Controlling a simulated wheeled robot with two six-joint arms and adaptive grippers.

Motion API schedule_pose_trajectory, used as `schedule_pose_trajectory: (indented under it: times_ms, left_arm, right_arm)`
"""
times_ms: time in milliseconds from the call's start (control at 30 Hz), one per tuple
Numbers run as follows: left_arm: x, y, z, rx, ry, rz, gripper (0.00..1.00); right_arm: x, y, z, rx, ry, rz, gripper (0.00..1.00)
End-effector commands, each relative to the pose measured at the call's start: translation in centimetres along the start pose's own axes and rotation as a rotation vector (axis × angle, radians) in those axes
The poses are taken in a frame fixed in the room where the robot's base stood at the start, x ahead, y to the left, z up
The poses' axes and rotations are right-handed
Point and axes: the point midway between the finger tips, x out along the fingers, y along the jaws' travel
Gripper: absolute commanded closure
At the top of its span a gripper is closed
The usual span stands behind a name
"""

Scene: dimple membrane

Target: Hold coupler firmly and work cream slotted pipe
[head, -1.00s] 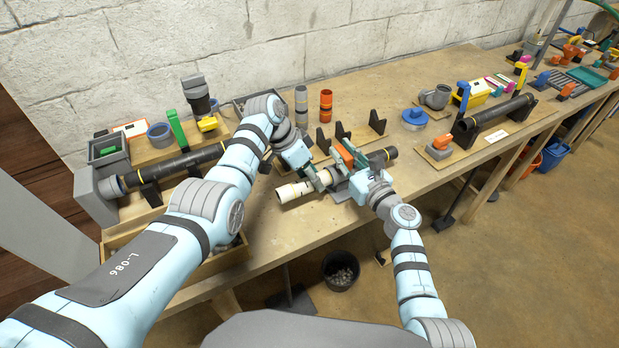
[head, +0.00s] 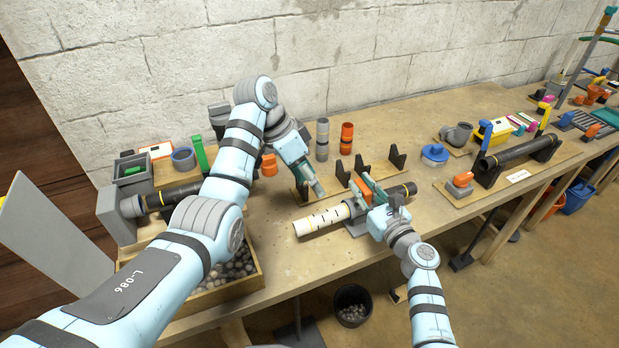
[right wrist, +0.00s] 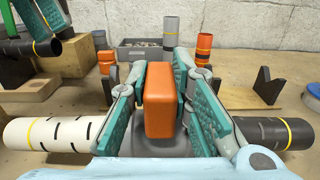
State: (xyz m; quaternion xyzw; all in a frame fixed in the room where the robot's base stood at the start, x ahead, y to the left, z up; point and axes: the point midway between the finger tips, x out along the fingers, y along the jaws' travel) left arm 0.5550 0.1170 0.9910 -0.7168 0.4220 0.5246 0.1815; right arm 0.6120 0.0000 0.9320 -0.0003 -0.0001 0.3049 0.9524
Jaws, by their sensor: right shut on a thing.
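The cream slotted pipe (head: 322,218) lies level on the bench, left of my right gripper (head: 369,188). It also shows at the left of the right wrist view (right wrist: 45,134), with dark slots and a yellow band. My right gripper is shut on the grey coupler (right wrist: 163,146), whose orange block (right wrist: 158,100) stands between the teal finger pads. A black pipe (right wrist: 272,133) comes out on the right, in line with the cream one. The fingers hide where the cream pipe meets the coupler. My left gripper (head: 316,188) is above and behind the cream pipe, apart from it; its opening is unclear.
Black V-supports (head: 397,157) stand behind the pipe line. Grey (head: 322,140) and orange (head: 347,138) cylinders stand farther back. A tray of pebbles (head: 262,270) lies front left. Bare bench lies between that tray and the cream pipe.

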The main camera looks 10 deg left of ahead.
Motion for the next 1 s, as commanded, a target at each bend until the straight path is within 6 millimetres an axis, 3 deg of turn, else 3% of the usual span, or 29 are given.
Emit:
schedule_pose_trajectory:
  times_ms: [333,367,500,833,1000]
  left_arm:
    - [-0.5,0.0,0.0,0.0,0.0,0.001,0.44]
    - [-0.5,0.0,0.0,0.0,0.0,0.0,0.44]
    - [-0.5,0.0,0.0,0.0,0.0,0.0,0.44]
    - [-0.5,0.0,0.0,0.0,0.0,0.0,0.44]
    - [-0.5,0.0,0.0,0.0,0.0,0.0,0.44]
  right_arm:
    - [0.0,0.0,0.0,0.0,0.0,0.0,1.0]
    - [0.0,0.0,0.0,0.0,0.0,0.0,0.76]
    - [0.0,0.0,0.0,0.0,0.0,0.0,0.57]
    - [-0.4,0.0,0.0,0.0,-0.001,-0.001,0.57]
    - [-3.5,0.0,-0.1,-0.002,0.001,-0.002,0.57]
